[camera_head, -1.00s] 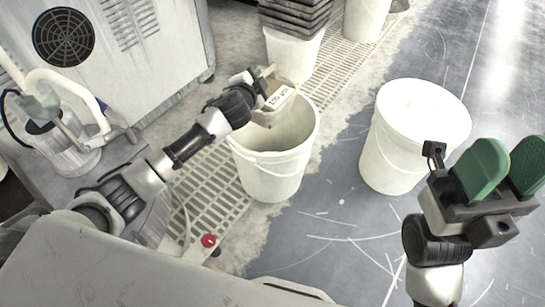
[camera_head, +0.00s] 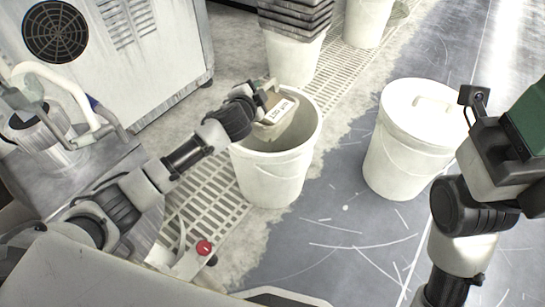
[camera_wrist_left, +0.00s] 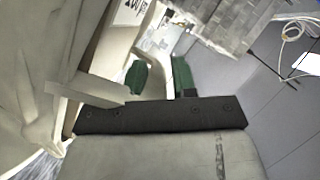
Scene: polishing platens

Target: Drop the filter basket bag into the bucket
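The filter basket bag (camera_head: 272,125) is beige with a white printed label. It hangs from my left gripper (camera_head: 264,88) over the opening of the open cream bucket (camera_head: 272,176) in the middle of the head view. In the left wrist view, the green fingertips of my left gripper (camera_wrist_left: 160,77) sit on either side of a pale strip of the bag (camera_wrist_left: 152,50). The bag's lower end overlaps the bucket's inside, and its exact depth is hard to tell. My right gripper (camera_head: 527,118) is at the right edge, partly cut off, with one green pad showing.
A lidded white bucket (camera_head: 410,145) stands right of the open bucket. Stacked black trays on a white bucket (camera_head: 294,58) stand behind. A floor grate (camera_head: 215,195) runs along the left. A grey machine cabinet (camera_head: 150,70) fills the upper left.

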